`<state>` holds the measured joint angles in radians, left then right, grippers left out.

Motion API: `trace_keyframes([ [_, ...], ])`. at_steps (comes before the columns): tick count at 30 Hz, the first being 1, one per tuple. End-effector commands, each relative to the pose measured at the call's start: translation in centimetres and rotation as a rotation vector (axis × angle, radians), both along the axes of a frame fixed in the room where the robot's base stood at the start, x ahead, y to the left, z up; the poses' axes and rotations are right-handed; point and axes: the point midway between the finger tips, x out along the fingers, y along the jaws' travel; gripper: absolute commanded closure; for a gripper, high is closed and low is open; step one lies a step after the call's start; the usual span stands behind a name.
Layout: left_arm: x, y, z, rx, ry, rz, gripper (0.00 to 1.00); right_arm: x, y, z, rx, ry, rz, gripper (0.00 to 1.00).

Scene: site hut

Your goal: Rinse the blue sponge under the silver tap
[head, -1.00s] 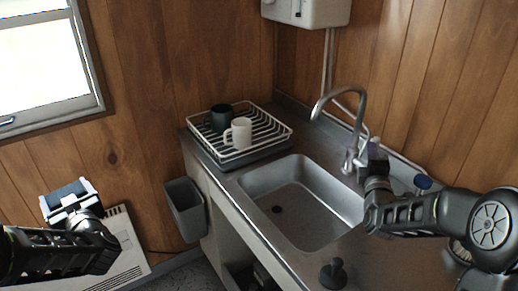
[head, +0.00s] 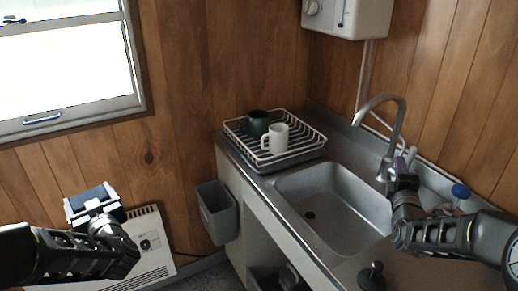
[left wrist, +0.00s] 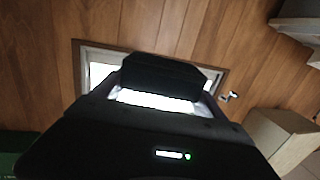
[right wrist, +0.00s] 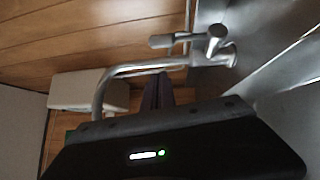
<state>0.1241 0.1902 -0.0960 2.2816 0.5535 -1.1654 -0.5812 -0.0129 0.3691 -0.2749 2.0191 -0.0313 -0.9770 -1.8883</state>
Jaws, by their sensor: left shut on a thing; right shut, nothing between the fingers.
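My left gripper (head: 92,202) is at the lower left, far from the sink, shut on a dark, flat block (head: 88,194). The block fills the jaws in the left wrist view (left wrist: 162,76); it looks almost black there, so I cannot confirm that it is the blue sponge. No other sponge shows. The silver tap (head: 396,125) arches over the right side of the steel sink (head: 330,205). My right gripper (head: 402,180) is shut and empty close by the tap's base. In the right wrist view its fingers (right wrist: 158,95) are beside the tap's pipe (right wrist: 112,72); contact is unclear.
A dish rack (head: 300,150) with a white mug (head: 276,138) and a dark mug (head: 257,123) stands behind the sink. A grey bin (head: 217,212) hangs on the counter's left side. A dark plug-like object (head: 371,277) is at the front. A blue-capped bottle (head: 460,191) is right of the tap.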

Motion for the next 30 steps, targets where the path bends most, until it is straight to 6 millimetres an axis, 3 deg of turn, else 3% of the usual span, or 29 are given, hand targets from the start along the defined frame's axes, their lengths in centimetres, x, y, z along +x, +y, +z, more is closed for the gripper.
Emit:
trace_keyframes([
  [15, 0.0, 0.0, -1.4, 0.0, 0.0, 0.0, 0.55, -7.9, 2.0, 0.1, 0.001, -0.003, -0.001, 1.0],
  [30, 0.0, 0.0, -1.4, 0.0, 0.0, 0.0, 0.55, -8.8, 2.3, 0.1, 0.001, -0.001, 0.0, 1.0],
])
